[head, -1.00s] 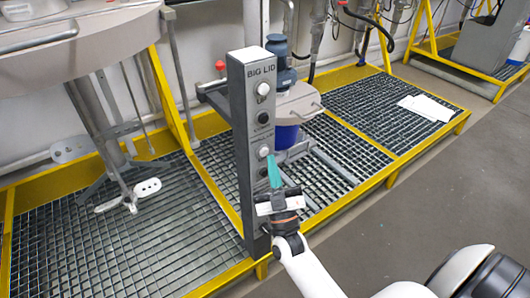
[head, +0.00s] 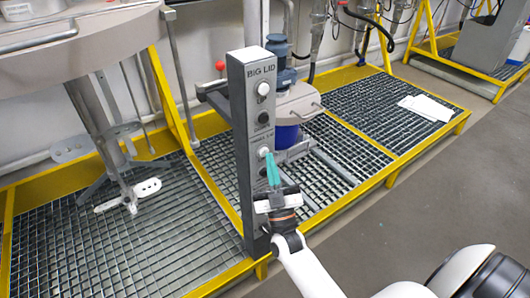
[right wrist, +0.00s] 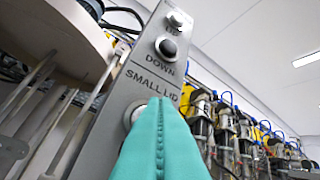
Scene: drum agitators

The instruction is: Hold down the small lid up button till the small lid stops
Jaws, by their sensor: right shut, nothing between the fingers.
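The grey control post (head: 243,160) stands upright, with a BIG LID label above and a small lid section lower down. The small lid section's upper, pale button (head: 263,152) sits right by my right gripper's fingertips. My right gripper (head: 270,157) has teal fingers shut together with nothing between them. In the right wrist view the fingers (right wrist: 160,104) cover part of the pale button (right wrist: 134,112) under the SMALL LID label; I cannot tell whether they touch or press it. The small lid (head: 298,102), pale grey with a handle, sits at the blue drum (head: 287,136) behind the post. My left gripper is out of view.
The big lid section has a pale button (head: 263,89) and a black button (head: 263,117). Behind the post are yellow-framed grating platforms (head: 390,110) and a large agitator (head: 115,160) at left. Grey floor (head: 410,200) is clear at right.

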